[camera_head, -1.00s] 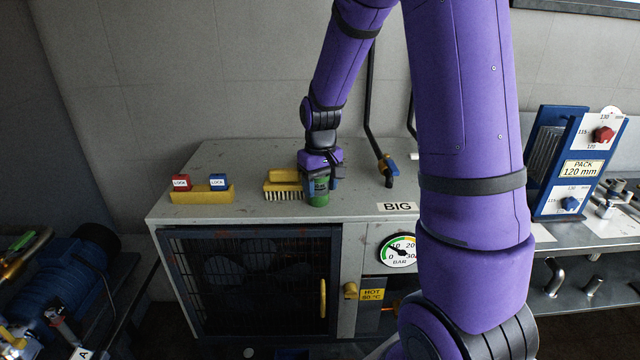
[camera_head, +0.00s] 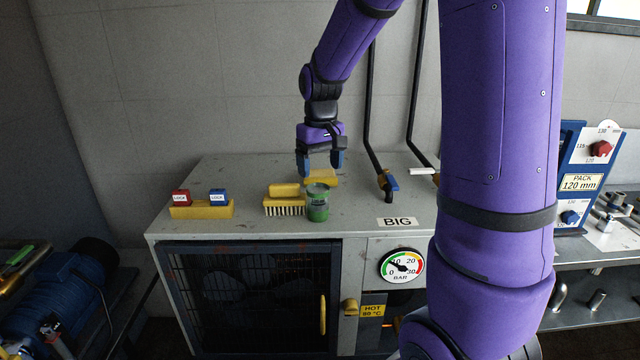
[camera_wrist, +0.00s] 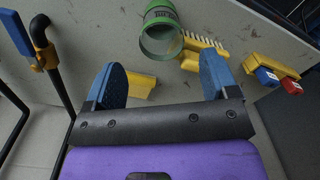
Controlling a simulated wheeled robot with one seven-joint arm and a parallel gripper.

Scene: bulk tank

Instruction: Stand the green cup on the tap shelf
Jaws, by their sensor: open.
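The green cup (camera_head: 318,205) stands upright on the grey cabinet top (camera_head: 235,178), near its front edge and just right of a yellow brush. My gripper (camera_head: 320,165) is open and empty, above and behind the cup, apart from it. In the wrist view the cup (camera_wrist: 160,35) shows its open mouth beyond my two blue fingertips (camera_wrist: 162,75). A tap with a blue handle (camera_head: 391,184) hangs from a black pipe at the right of the cabinet top. I cannot tell which surface is the tap shelf.
The yellow brush (camera_head: 284,202) lies close beside the cup. A yellow piece (camera_head: 322,177) lies behind it. A yellow holder (camera_head: 202,212) with red and blue locks sits at left. A "BIG" label (camera_head: 397,222) marks the front right, where the top is clear.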

